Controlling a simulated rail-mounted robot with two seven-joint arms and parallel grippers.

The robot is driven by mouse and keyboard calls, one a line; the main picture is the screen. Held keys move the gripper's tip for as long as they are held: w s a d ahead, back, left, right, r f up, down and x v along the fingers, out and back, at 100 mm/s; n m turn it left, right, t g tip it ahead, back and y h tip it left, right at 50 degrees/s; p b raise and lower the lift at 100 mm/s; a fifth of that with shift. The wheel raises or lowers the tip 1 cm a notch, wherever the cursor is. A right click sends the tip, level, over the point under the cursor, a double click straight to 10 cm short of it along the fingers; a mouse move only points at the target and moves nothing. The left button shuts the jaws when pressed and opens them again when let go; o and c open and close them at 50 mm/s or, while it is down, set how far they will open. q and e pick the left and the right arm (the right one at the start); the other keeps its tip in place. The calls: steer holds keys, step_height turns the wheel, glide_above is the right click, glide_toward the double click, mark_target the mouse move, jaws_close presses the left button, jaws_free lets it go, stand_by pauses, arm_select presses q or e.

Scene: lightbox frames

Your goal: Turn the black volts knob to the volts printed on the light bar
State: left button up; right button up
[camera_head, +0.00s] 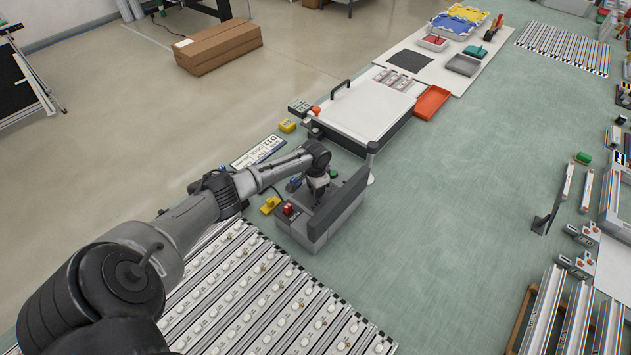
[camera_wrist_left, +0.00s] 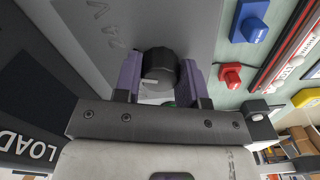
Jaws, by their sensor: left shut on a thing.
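The black volts knob (camera_wrist_left: 158,68) sits on a grey panel (camera_wrist_left: 95,25) in the left wrist view, with a pale mark on its face. My left gripper (camera_wrist_left: 160,82) is shut on it, a purple finger on each side. In the head view my left gripper (camera_head: 318,190) reaches down at the grey tester box (camera_head: 305,228), and the arm hides the knob there. Rows of light bars (camera_head: 265,290) with white lamps lie at the lower left; their print is too small to read. My right gripper is not in view.
A red button (camera_head: 288,209) and yellow block (camera_head: 270,204) sit by the box. A printed card (camera_head: 258,151) lies behind it. A dark upright wall (camera_head: 342,196) edges the box's right side.

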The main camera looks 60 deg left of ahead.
arm_select(q)
steer(key=n+p, duration=0.2)
steer(key=shift+r+n+p, duration=0.25)
steer(key=shift+n+p, duration=0.1)
steer(key=shift+n, duration=0.05)
steer(key=n+p, duration=0.2)
steer(key=n, duration=0.1)
steer(key=shift+d+n+p, duration=0.1)
steer(key=shift+n+p, duration=0.2)
steer(key=shift+f+n+p, duration=0.1)
steer(key=shift+n+p, duration=0.6)
steer(key=shift+n, duration=0.5)
steer(key=shift+f+n+p, duration=0.1)
steer(key=shift+n+p, duration=0.45)
steer(key=shift+n, duration=0.85)
steer(key=o, duration=0.9)
